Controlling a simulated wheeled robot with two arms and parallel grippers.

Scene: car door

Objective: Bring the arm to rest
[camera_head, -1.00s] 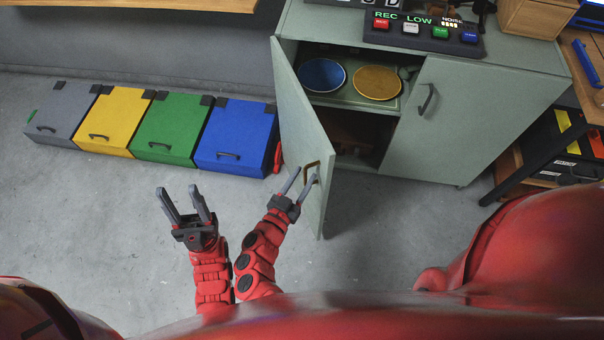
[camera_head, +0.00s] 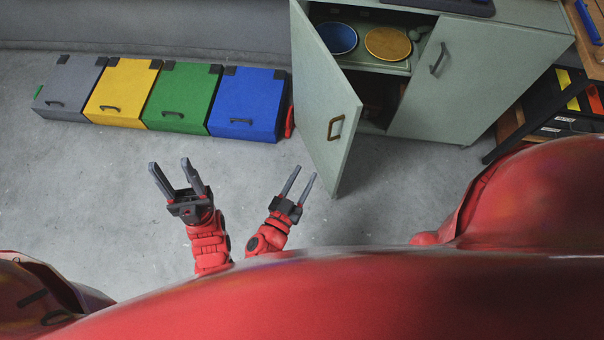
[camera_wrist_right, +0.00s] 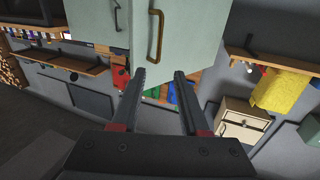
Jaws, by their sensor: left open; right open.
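My left gripper (camera_head: 176,180) is open and empty above the bare floor. My right gripper (camera_head: 298,187) is open and empty, just left of and below the open cabinet door (camera_head: 328,100). It is apart from the door's brass handle (camera_head: 336,127). In the right wrist view the gripper's open fingers (camera_wrist_right: 165,78) have nothing between them. The door and its handle (camera_wrist_right: 155,35) show beyond the fingertips there. The green cabinet (camera_head: 480,80) has its left door swung open and its right door shut.
A blue plate (camera_head: 338,38) and a yellow plate (camera_head: 388,44) lie inside the cabinet. Grey, yellow, green and blue bins (camera_head: 247,104) line the wall at left. A shelf unit (camera_head: 560,105) stands at right. The floor (camera_head: 110,190) in front of the bins is clear.

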